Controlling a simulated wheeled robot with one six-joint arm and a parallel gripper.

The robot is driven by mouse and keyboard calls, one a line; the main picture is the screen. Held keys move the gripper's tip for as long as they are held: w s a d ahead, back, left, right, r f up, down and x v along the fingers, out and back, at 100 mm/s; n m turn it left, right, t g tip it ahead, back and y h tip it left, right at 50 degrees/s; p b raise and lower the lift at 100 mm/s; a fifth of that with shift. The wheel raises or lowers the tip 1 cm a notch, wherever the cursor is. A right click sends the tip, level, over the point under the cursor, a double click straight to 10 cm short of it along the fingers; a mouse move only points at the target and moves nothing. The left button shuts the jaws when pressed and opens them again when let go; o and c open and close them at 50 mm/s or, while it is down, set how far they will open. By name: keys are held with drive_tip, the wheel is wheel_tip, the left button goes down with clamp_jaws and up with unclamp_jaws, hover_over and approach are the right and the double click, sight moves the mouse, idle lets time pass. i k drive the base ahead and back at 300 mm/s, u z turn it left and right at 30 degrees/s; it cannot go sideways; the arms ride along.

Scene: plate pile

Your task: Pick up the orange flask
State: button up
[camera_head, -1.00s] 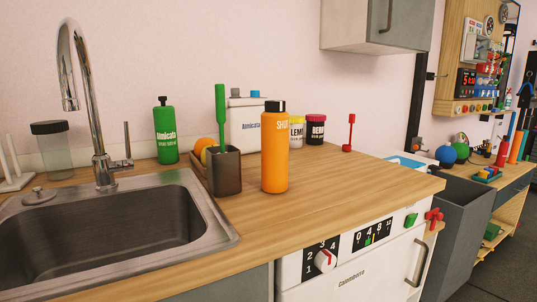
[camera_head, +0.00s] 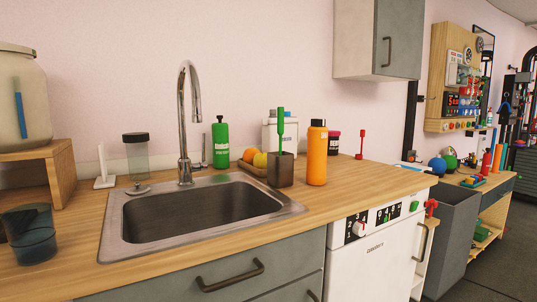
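The orange flask (camera_head: 317,156) stands upright on the wooden counter (camera_head: 377,182), right of the sink. It is a tall orange cylinder with a black cap. A dark square cup (camera_head: 281,171) holding a green-handled tool (camera_head: 281,124) stands just to its left. A dark-lidded jar (camera_head: 334,143) is partly hidden behind the flask. My gripper is not in view.
A steel sink (camera_head: 200,222) with a tall faucet (camera_head: 184,120) lies left of the flask. A green bottle (camera_head: 220,146) and a fruit tray stand behind. A wall cabinet (camera_head: 398,40) hangs above right. The counter right of the flask is mostly clear.

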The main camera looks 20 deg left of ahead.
sight(317, 143)
drive_tip(key=u, duration=0.55)
drive_tip(key=i, duration=1)
drive_tip(key=k, duration=1)
drive_tip(key=z, duration=0.9)
drive_tip(key=i, duration=1)
drive_tip(key=u, duration=1.45)
